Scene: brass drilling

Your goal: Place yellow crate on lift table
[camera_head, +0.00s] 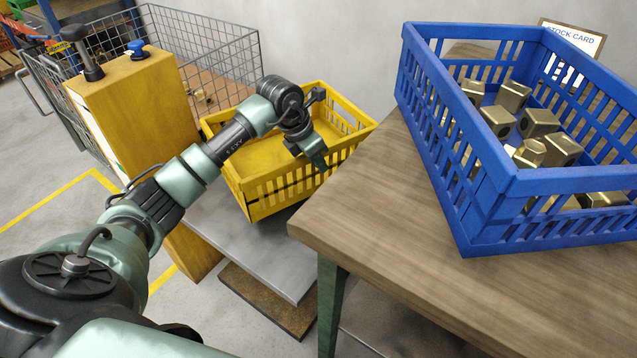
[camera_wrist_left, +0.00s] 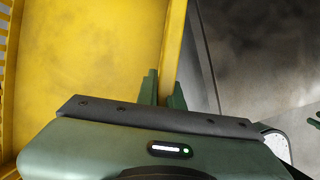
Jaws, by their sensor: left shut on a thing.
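The yellow crate (camera_head: 275,190) is empty where I can see into it. It appears to sit on or just above the grey lift table (camera_head: 262,250), left of the wooden table; I cannot tell whether its whole base touches. My left gripper (camera_head: 318,160) is shut on the crate's right-hand wall. In the left wrist view the green fingers (camera_wrist_left: 162,90) straddle the rim of the yellow crate (camera_wrist_left: 95,60). My arm hides part of the crate's inside and far wall. My right gripper is not in view.
A wooden table (camera_head: 400,240) stands close on the right, with a blue crate (camera_head: 490,190) of brass blocks (camera_head: 540,120). A yellow cabinet (camera_head: 140,110) with a lever and a blue knob stands left of the lift table. A wire cage (camera_head: 225,50) is behind.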

